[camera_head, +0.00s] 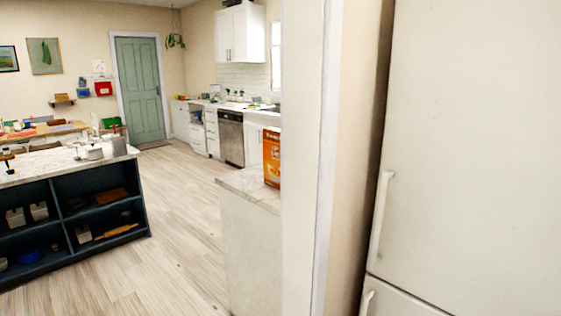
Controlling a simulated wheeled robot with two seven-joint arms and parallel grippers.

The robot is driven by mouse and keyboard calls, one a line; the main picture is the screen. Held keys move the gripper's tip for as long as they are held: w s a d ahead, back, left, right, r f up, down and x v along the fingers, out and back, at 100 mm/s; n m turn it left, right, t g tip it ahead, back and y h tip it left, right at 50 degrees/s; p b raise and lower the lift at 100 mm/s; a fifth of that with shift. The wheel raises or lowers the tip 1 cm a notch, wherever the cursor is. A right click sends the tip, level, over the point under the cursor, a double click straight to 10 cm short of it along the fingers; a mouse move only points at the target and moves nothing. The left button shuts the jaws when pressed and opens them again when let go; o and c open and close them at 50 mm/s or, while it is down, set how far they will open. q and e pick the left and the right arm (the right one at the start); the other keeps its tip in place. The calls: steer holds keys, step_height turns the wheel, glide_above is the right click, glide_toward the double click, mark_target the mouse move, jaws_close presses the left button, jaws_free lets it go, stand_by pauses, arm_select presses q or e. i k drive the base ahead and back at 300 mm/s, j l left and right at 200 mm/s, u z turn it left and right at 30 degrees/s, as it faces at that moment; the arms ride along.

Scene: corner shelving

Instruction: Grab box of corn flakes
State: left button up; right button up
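Neither of my grippers shows in the head view.
A white wall end (303,200) and a white fridge (470,150) fill the right side. A dark island with open shelves (145,213) stands at left. Wooden floor (180,230) lies clear between island and counter. A green door (139,90) is at the back.

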mark_target(271, 136)
steer(key=i+j+z, duration=0.15)
steer(key=i+j, duration=0.3)
steer(key=i+j+z, duration=0.15)
steer(key=i+j, duration=0.3)
steer(key=i+j+z, duration=0.15)
steer(key=i+j, duration=0.3)
steer(key=j, duration=0.2)
